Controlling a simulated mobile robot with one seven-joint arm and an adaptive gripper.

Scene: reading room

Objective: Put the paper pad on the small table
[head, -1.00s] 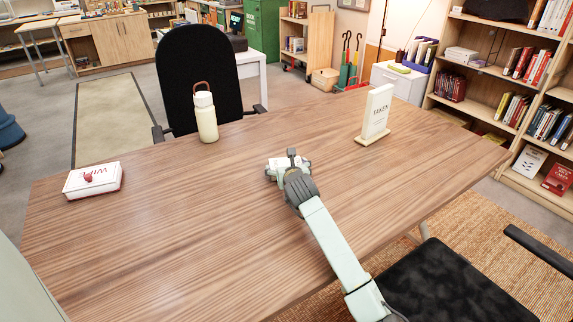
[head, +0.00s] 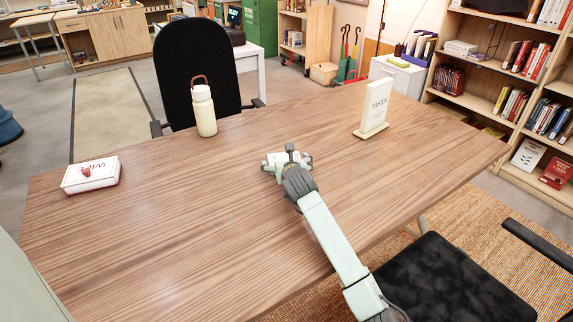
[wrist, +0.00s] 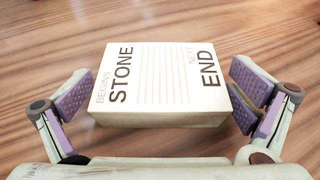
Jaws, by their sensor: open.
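The paper pad (wrist: 165,85) is a thick white block with ruled lines and the words "STONE" and "END" on top. In the wrist view it lies flat on the wooden table between the two purple-padded fingers of my gripper (wrist: 160,108). The fingers are open, with a gap on each side of the pad. In the head view my gripper (head: 287,162) is low over the middle of the wooden table (head: 190,230) and mostly hides the pad. I cannot tell which table is the small one; a white table (head: 252,68) stands behind the black chair.
A white box with red marks (head: 91,176) lies on the table's left. A cream bottle (head: 204,108) stands near the back edge, and a "TAKEN" sign (head: 375,108) stands to the right. Black chairs are behind (head: 198,75) and at front right (head: 440,285). The table's front left is clear.

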